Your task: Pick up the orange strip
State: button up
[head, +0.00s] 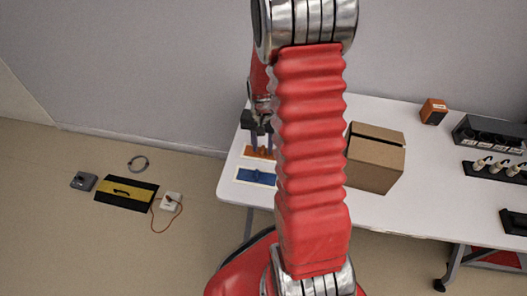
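The orange strip (249,151) lies at the left end of the white table, partly hidden by my gripper. My gripper (262,150) points down over it from behind my red arm. Its two fingers stand apart with a gap between them, and their tips reach down in front of or at the strip. I cannot tell whether they touch it. A blue strip (256,176) on a pale base lies on the table just in front of the orange one.
A cardboard box (375,165) stands right of my arm on the white table (430,205). A small orange box (433,111), a dark device (488,132) and a black strip with white knobs (500,171) are farther right. A black-yellow case (126,192) lies on the floor.

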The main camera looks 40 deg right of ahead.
jog(key=shift+c, duration=0.4)
grip_shut()
